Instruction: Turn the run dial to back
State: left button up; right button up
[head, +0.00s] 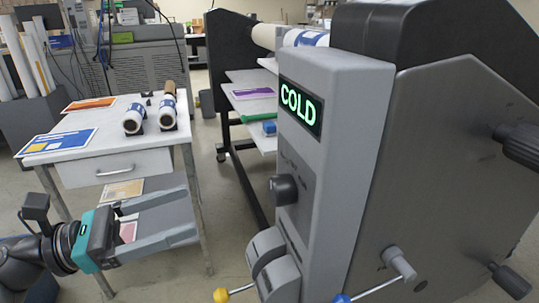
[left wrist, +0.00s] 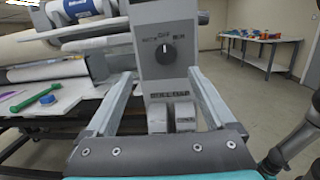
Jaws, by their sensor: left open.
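The run dial is a round black knob (head: 284,189) on the narrow side of the grey control housing (head: 335,110), under a display (head: 301,107) reading COLD in green. In the left wrist view the dial (left wrist: 166,54) is seen face-on, with a light mark pointing about straight up to a label that looks like OFF. Labels to its left and right are too blurred to read surely. My left gripper (head: 192,212) is open and empty, left of the housing and apart from the dial. In the left wrist view its fingers flank the housing. My right gripper is out of view.
Below the dial are two grey rounded rocker-like parts (head: 270,262) and levers with yellow (head: 221,295) and blue knobs. A white table (head: 110,135) with rolls and prints stands at left. Clear floor shows between table and machine.

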aim_at(272, 191)
pick_arm(q)
jog(key=w+d+m+p, duration=0.1)
jog(key=d, duration=0.3)
jog(key=w+d+g+p, duration=0.1)
jog(key=d, duration=0.3)
jog(key=w+d+r+m+y+p, duration=0.1)
jog(key=d+p, duration=0.1)
jog(key=d, duration=0.2)
jog(key=shift+w+d+m, duration=0.2)
jog(key=shift+w+m, duration=0.1)
jog(key=shift+w, duration=0.1)
jog(key=shift+w+d+f, duration=0.1)
jog(key=shift+w+d, duration=0.1)
jog(key=shift+d, duration=0.5)
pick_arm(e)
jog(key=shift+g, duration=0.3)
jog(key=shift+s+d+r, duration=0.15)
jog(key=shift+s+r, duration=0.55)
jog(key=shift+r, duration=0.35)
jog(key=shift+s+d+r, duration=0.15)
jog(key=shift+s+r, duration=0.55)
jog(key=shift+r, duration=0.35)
pick_arm(q)
jog(key=c, duration=1.4)
